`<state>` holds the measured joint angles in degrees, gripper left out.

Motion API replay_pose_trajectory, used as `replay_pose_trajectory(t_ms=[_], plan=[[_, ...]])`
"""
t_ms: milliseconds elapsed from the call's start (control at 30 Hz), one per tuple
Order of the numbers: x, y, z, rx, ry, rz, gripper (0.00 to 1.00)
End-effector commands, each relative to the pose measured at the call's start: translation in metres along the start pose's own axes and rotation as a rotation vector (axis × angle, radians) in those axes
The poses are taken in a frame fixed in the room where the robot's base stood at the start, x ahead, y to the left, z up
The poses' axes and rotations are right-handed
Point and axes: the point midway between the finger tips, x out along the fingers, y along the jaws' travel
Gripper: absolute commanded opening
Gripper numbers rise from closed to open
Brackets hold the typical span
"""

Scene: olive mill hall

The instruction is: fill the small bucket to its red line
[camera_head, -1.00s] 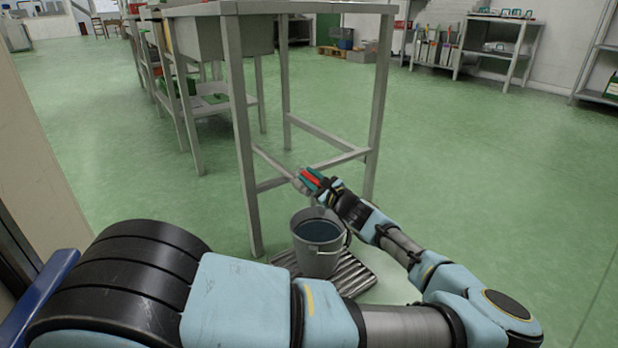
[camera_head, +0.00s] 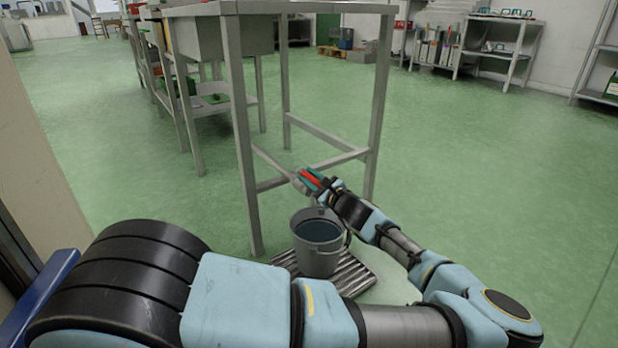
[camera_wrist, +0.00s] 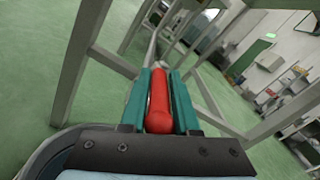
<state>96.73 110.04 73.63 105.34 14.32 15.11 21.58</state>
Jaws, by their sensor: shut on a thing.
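The small grey bucket (camera_head: 319,262) stands upright on a slatted metal grate (camera_head: 355,277), below my gripper. Dark liquid shows inside it, below the rim; I cannot make out the red line. My gripper (camera_head: 313,181) is above the bucket, beside the metal stand. Its teal fingers are shut on a red handle (camera_wrist: 159,100), which lies lengthwise between them in the wrist view. A pale grey rounded piece (camera_head: 298,183) sits just beyond the fingertips; its link to the handle is not clear. No stream of liquid can be made out.
The tall grey metal stand (camera_head: 240,130) rises right behind the bucket, with legs and crossbars near my gripper. A grey basin (camera_head: 205,40) hangs at its top left. Shelves (camera_head: 497,50) stand far back. The green floor to the right is clear.

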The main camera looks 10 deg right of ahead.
Motion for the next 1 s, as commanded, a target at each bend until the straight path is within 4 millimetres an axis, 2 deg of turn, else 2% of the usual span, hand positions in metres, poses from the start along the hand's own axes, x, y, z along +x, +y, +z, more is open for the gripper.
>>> replay_pose_trajectory(t_ms=[500,900,933,1000], plan=[[0.0008,-0.0062,-0.0069,-0.001,-0.094,0.181,0.00],[0.0004,-0.0079,-0.0065,0.002,-0.107,0.198,0.00],[0.0004,-0.0079,-0.0065,0.001,-0.107,0.198,0.33],[0.0005,-0.0079,-0.0062,0.001,-0.108,0.198,0.41]])
